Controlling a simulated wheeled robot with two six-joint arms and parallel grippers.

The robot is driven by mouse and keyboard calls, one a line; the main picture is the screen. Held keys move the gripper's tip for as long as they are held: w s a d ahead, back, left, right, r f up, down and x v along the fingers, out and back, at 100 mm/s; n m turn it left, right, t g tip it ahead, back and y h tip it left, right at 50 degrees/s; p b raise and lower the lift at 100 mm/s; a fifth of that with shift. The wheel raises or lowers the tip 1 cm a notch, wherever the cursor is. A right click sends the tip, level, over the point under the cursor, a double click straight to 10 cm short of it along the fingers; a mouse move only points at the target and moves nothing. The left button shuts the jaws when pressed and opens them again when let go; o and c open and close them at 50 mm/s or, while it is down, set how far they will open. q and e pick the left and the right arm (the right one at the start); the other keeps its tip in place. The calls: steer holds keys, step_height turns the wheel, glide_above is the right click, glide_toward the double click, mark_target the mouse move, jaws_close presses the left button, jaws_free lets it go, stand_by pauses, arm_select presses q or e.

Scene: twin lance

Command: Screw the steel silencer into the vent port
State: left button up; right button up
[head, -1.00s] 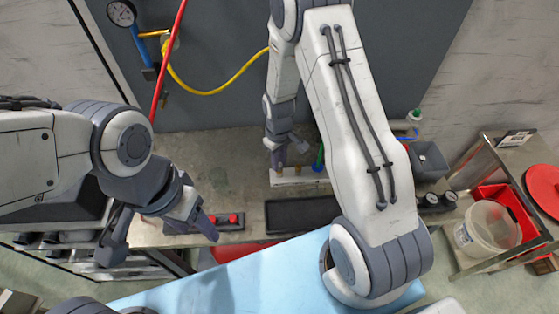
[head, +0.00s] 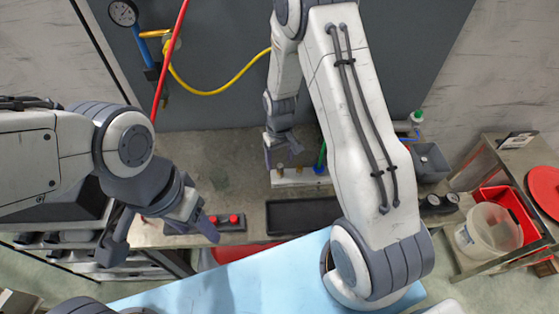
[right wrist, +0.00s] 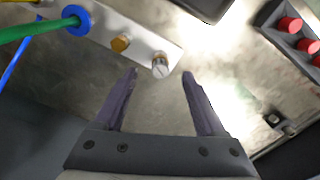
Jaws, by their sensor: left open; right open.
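A pale manifold block (head: 312,181) lies on the bench; it also shows in the right wrist view (right wrist: 98,32). The steel silencer (right wrist: 160,66), with a slotted top, stands at the block's end. How deep it sits in the port cannot be told. A brass fitting (right wrist: 120,43) stands beside it, then a blue fitting (right wrist: 76,19) with a green tube. My right gripper (right wrist: 159,76) is open, its fingertips apart on either side of the silencer's near side, with no visible contact. My left gripper (head: 163,250) is open and empty at the lower left, away from the block.
A black tray (head: 300,214) lies in front of the block. A gauge (head: 123,12) and yellow hose (head: 215,88) hang behind. A clear bucket (head: 487,230) stands at right.

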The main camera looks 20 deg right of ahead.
step_height(320, 180, up, 10)
steer(key=b, duration=0.2)
steer(key=s+a+r+n+b, duration=0.3)
steer(key=s+a+r, duration=0.1)
steer(key=s+a, duration=0.65)
steer(key=s+a+r+n+y+b, duration=0.1)
steer(key=s+a+n+b, duration=0.1)
steer(key=s, duration=1.1)
steer(key=shift+s+a+n, duration=0.3)
steer(key=shift+a+n, duration=0.1)
steer(key=shift+a, duration=0.35)
